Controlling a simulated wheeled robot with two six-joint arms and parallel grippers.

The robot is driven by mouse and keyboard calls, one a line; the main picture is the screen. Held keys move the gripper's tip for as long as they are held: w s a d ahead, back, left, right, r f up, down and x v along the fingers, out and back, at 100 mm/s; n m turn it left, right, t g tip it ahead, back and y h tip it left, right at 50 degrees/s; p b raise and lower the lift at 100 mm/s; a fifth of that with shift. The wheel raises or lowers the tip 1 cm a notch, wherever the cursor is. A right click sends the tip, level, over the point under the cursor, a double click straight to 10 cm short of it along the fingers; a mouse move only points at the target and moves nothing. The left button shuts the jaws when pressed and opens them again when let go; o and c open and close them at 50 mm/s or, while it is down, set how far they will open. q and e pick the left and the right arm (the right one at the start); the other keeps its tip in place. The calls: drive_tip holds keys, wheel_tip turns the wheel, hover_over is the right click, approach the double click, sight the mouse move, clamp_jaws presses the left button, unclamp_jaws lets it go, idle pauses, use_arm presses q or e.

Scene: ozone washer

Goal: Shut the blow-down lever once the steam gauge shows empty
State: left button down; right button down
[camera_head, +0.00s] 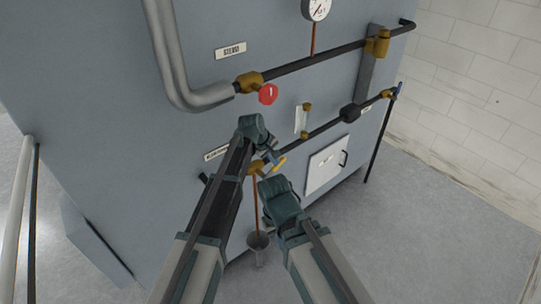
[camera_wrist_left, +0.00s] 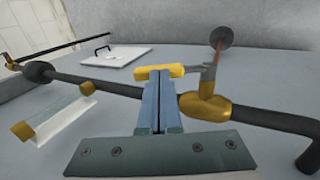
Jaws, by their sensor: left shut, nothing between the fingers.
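The blow-down lever has a yellow grip (camera_head: 280,163) beside a brass valve (camera_head: 257,168) on the lower dark pipe. In the left wrist view the lever's yellow grip (camera_wrist_left: 160,71) lies roughly along the pipe, joined by a grey arm to the brass valve (camera_wrist_left: 205,106). My left gripper (camera_wrist_left: 159,74) is shut and empty, its blue fingertips right at the grip; I cannot tell if they touch. It also shows in the head view (camera_head: 271,155). The steam gauge (camera_head: 317,8) is partly cut off at the top; its reading is too small to tell. My right gripper's fingers are hidden.
A red knob (camera_head: 268,94) sits on the upper pipe, and a blue-handled valve (camera_head: 397,91) is at the right. A white hatch (camera_head: 328,163) is on the panel. A thin reddish-brown line runs down to a funnel (camera_head: 257,241). Floor at right is clear.

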sight(281, 161)
use_arm(q)
drive_tip(key=shift+w+d+f+g+y, duration=0.4)
drive_tip(key=shift+w+d+g+y, duration=0.2)
drive_tip(key=shift+y, duration=0.1)
drive_tip(key=shift+w+d+f+g+y, duration=0.1)
drive_tip(key=shift+d+f+g+y, duration=0.1)
drive_tip(key=shift+f+g+y, duration=0.35)
drive_tip(key=shift+d+f+y+b, duration=0.1)
drive_tip(key=shift+f+y+b, duration=0.1)
drive_tip(key=shift+y+b, duration=0.15)
drive_tip(key=shift+d+f, duration=0.1)
drive_tip(key=shift+f, duration=0.1)
drive_tip(key=shift+d, duration=0.1)
